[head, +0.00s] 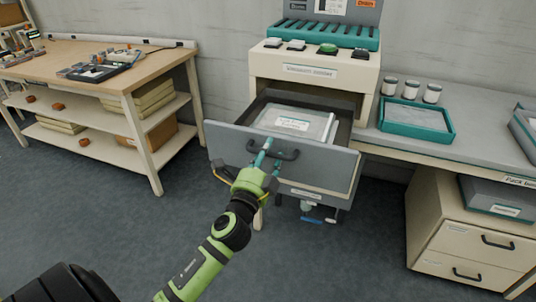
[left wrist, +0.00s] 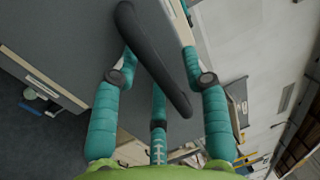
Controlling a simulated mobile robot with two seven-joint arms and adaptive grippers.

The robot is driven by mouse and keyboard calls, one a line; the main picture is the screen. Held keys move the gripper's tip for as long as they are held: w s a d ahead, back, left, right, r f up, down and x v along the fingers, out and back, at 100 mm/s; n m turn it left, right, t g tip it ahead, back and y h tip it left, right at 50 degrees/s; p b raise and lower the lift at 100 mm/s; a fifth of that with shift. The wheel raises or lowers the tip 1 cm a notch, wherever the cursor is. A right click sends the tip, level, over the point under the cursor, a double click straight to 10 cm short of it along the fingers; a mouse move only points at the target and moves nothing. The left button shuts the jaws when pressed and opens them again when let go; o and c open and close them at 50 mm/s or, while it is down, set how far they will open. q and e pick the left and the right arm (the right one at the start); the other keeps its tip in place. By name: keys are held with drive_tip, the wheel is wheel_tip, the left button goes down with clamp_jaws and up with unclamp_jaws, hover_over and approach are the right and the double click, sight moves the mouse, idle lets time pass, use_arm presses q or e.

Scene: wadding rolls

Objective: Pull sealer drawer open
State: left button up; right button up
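The sealer drawer (head: 225,143) stands pulled out of the cream sealer (head: 262,66), its grey front tilted in the picture and its top open. A flat, pale, labelled pack (head: 312,121) lies inside. The black drawer handle (head: 286,155) is on the front; it runs diagonally across the left wrist view (left wrist: 158,70). My left gripper (head: 264,158), green with teal fingers, is at the handle. In the left wrist view its fingers (left wrist: 160,62) lie on both sides of the handle, with one behind it. Whether they grip it is unclear. My right gripper is out of view.
A wooden bench (head: 160,62) with shelves is at left. A grey counter (head: 475,112) at right holds a teal tray (head: 448,132) and three jars (head: 411,89). A cream cabinet (head: 470,243) stands below it. The floor (head: 345,265) in front is clear.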

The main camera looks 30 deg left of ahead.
use_arm(q)
drive_tip(key=shift+s+d+f, duration=0.15)
drive_tip(key=shift+s, duration=0.3)
drive_tip(key=v, duration=1.1)
drive_tip(key=s+d+f+n+g+h+p, duration=0.1)
drive_tip(key=s+d+f+n+g, duration=0.15)
drive_tip(key=f, duration=0.85)
drive_tip(key=s+d+f+n+g+h+p, duration=0.15)
drive_tip(key=f+g, duration=0.25)
drive_tip(key=f, duration=0.8)
drive_tip(key=s+d+f+n+g+h+p, duration=0.1)
drive_tip(key=s+d+f+n+g, duration=0.15)
drive_tip(key=f, duration=0.85)
drive_tip(key=s+f+n+g+p, duration=0.1)
drive_tip(key=s+f+n+g, duration=0.1)
drive_tip(key=s+f, duration=0.3)
drive_tip(key=s+d+f+n+g+h+p, duration=0.1)
drive_tip(key=s+f+g, duration=0.3)
drive_tip(key=s, duration=1)
drive_tip(key=s+f+n+g+p, duration=0.1)
drive_tip(key=s+f+n+g, duration=0.2)
drive_tip(key=s+f, duration=0.5)
drive_tip(key=shift+s+d+g, duration=0.2)
drive_tip(key=shift+s+g, duration=0.1)
drive_tip(key=shift+s, duration=0.35)
